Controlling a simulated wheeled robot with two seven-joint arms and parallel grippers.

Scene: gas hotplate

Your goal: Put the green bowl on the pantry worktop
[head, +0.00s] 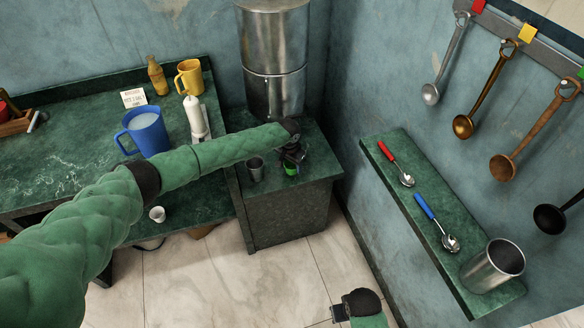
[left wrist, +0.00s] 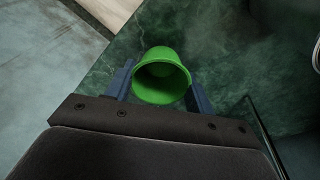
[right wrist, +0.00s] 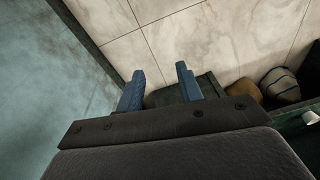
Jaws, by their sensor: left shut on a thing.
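The green bowl (left wrist: 162,75) is between the two blue fingers of my left gripper (left wrist: 160,92) in the left wrist view, its opening facing the camera. In the head view a small part of the green bowl (head: 290,169) shows below my left gripper (head: 292,160), over the green stone worktop (head: 318,165) of the corner cabinet. I cannot tell whether the bowl touches the worktop. My right gripper (right wrist: 160,88) has its fingers apart with nothing between them; in the head view it is low, over the floor.
A steel urn (head: 272,60) stands at the back of the corner worktop, and a grey cup (head: 256,168) stands left of the bowl. A blue jug (head: 146,132) and yellow mug (head: 189,77) stand on the left counter. A wall shelf (head: 408,215) with spoons is at right.

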